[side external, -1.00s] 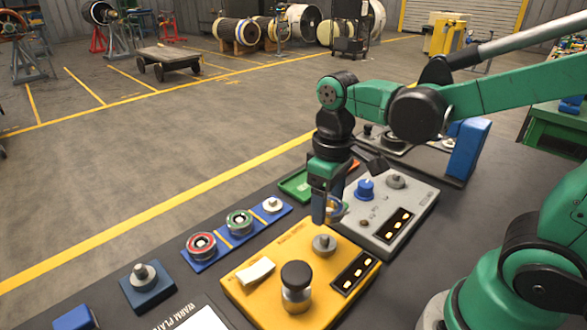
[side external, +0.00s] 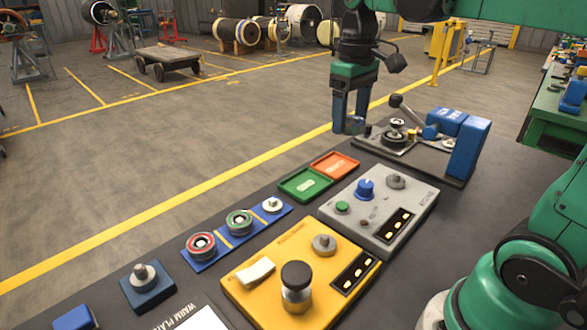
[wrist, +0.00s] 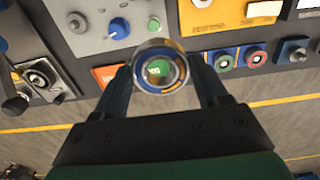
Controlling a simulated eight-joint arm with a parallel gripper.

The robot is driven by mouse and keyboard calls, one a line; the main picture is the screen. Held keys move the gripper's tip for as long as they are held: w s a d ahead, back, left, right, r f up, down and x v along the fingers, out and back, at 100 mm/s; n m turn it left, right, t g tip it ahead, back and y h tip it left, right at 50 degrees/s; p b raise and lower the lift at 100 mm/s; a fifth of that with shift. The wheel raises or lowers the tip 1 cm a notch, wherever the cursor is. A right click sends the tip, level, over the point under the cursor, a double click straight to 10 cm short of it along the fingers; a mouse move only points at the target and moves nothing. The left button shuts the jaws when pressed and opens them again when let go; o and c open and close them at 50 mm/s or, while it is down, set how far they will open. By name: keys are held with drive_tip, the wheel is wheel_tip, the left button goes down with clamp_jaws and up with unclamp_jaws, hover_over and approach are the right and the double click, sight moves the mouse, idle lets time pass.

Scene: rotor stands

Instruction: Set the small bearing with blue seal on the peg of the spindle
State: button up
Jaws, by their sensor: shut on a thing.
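My gripper (side external: 351,118) is shut on the small bearing with blue seal (wrist: 149,54), a metal ring with a blue band inside, held between the fingertips in the wrist view. In the side view the bearing is mostly hidden by the fingers. It hangs in the air, left of a grey fixture with an upright round peg (side external: 397,124), apparently the spindle. That fixture also shows at the left of the wrist view (wrist: 38,80). The bearing is apart from the peg.
A lever (side external: 405,108) and blue blocks (side external: 466,150) stand close to the peg. A blue rack (side external: 219,248) holds red-sealed and green-sealed bearings, with one bare post. Green (side external: 305,184) and orange (side external: 335,165) trays, grey (side external: 380,212) and yellow (side external: 262,297) panels line the bench.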

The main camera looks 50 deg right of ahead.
drive_tip(key=d+f+m, duration=0.2)
drive_tip(key=d+f, duration=0.1)
drive_tip(key=d, duration=0.6)
drive_tip(key=m, duration=0.2)
hover_over(397, 175)
drive_tip(key=shift+d+f, duration=0.1)
drive_tip(key=shift+f, duration=4.4)
drive_tip(key=shift+f, duration=0.4)
drive_tip(key=shift+f, duration=0.6)
drive_tip(key=shift+f, duration=1.4)
drive_tip(key=o, duration=1.4)
drive_tip(key=shift+r, duration=0.1)
